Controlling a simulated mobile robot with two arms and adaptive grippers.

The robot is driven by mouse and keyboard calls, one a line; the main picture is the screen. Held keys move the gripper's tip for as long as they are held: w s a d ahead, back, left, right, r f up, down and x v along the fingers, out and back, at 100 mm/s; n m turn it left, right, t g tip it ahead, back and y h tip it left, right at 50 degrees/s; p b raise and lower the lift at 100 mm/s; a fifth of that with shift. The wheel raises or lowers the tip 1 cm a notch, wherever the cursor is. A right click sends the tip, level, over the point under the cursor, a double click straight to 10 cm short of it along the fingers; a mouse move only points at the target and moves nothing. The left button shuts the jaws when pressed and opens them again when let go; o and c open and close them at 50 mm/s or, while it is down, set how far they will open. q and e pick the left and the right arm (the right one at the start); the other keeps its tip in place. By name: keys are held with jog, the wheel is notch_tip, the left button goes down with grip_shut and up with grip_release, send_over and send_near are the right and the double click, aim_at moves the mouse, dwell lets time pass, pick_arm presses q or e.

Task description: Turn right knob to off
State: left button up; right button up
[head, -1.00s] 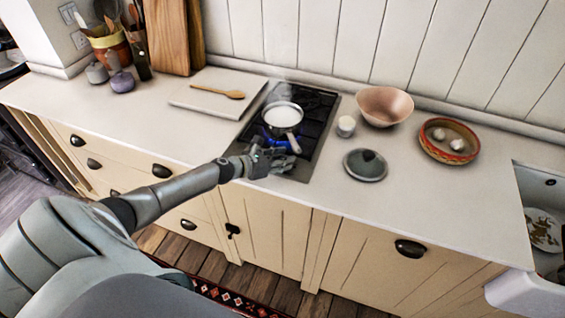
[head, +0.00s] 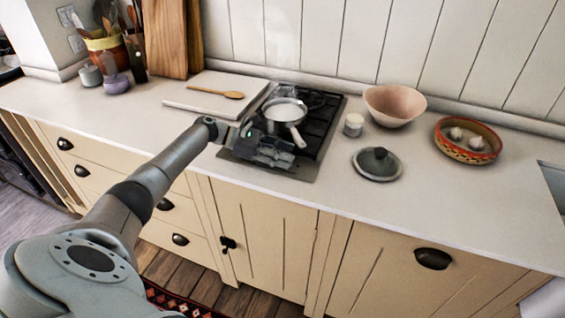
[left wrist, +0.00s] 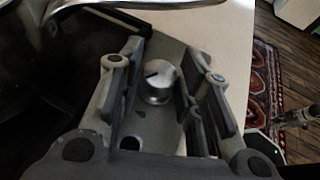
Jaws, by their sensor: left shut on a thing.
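The metal knob (left wrist: 158,82) shows in the left wrist view on the stove's front strip, with a dark mark on its top. My left gripper (head: 284,154) reaches over the front of the black gas stove (head: 322,128). In the head view the gripper hides the knob. A pan of white liquid (head: 285,110) sits on the burner, its handle pointing toward the gripper. No blue flame shows under the pan. My right gripper is not in view.
A grey lid (head: 377,163), a small white jar (head: 353,124), a pink bowl (head: 394,104) and a patterned bowl (head: 467,140) stand right of the stove. A board (head: 190,102) with a wooden spoon (head: 216,93) lies left. The counter's front strip is mostly clear.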

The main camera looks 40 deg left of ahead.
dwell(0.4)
pick_arm(q)
jog(key=o, duration=0.9)
jog(key=v, duration=1.2)
jog(key=shift+w+a, duration=0.1)
jog(key=shift+w, duration=0.1)
